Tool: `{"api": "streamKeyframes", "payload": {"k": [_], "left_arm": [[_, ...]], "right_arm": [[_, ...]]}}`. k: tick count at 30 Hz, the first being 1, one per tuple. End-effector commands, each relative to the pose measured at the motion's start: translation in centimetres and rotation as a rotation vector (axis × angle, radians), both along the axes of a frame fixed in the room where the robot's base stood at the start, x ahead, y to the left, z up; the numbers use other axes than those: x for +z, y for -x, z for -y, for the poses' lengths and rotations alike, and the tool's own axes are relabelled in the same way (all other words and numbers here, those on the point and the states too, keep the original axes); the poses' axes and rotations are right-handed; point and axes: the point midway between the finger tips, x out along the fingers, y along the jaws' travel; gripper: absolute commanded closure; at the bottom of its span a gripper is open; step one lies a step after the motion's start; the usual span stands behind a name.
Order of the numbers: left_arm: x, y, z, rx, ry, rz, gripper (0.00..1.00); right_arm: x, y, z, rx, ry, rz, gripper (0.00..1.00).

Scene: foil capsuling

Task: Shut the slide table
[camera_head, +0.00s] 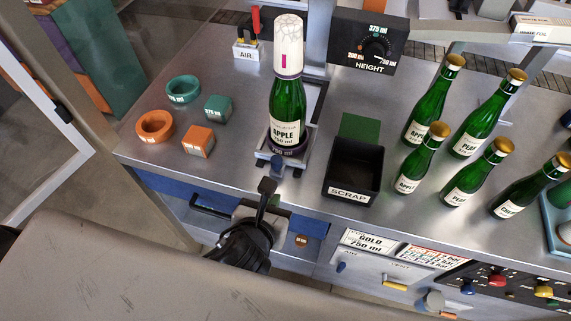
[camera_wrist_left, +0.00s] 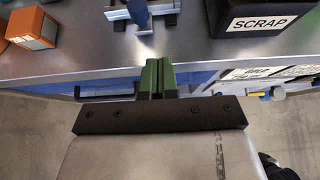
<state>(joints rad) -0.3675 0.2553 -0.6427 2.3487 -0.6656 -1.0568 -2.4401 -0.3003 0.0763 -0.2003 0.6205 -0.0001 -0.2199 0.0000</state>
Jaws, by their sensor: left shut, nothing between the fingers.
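The slide table (camera_head: 298,166) is a small metal carriage near the bench's front edge, with bare rails showing behind it. A green apple bottle (camera_head: 287,110) stands upright on it in a dark ring, with a pale foil capsule (camera_head: 289,38) over its neck. A blue handle (camera_head: 277,168) sticks out at the carriage's front; it also shows at the top of the left wrist view (camera_wrist_left: 138,12). My left gripper (camera_head: 267,187) is shut and empty, just in front of the handle and apart from it. Its green fingers (camera_wrist_left: 157,75) show side by side in the wrist view. My right gripper is not seen.
A black scrap bin (camera_head: 353,172) stands right of the slide table. Several green bottles (camera_head: 432,116) stand farther right. Orange and teal rings and blocks (camera_head: 197,140) lie to the left. A height dial box (camera_head: 368,42) is behind. A drawer handle (camera_head: 208,206) juts below the bench edge.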

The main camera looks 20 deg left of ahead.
Motion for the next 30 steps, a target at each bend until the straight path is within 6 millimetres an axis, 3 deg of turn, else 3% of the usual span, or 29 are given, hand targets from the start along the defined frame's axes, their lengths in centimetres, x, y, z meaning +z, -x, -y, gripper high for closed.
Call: {"api": "streamKeyframes", "payload": {"k": [13, 18, 30], "left_arm": [[-4.5, -8.0, 0.3, 0.003, 0.004, -0.001, 1.0], [-4.2, -10.4, 0.4, 0.003, 0.005, -0.001, 1.0], [-4.4, -11.6, 0.4, 0.001, 0.004, -0.001, 1.0]], "right_arm": [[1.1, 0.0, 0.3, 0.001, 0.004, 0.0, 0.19], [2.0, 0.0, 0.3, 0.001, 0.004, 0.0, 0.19], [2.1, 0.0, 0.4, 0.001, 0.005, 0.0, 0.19]]}}
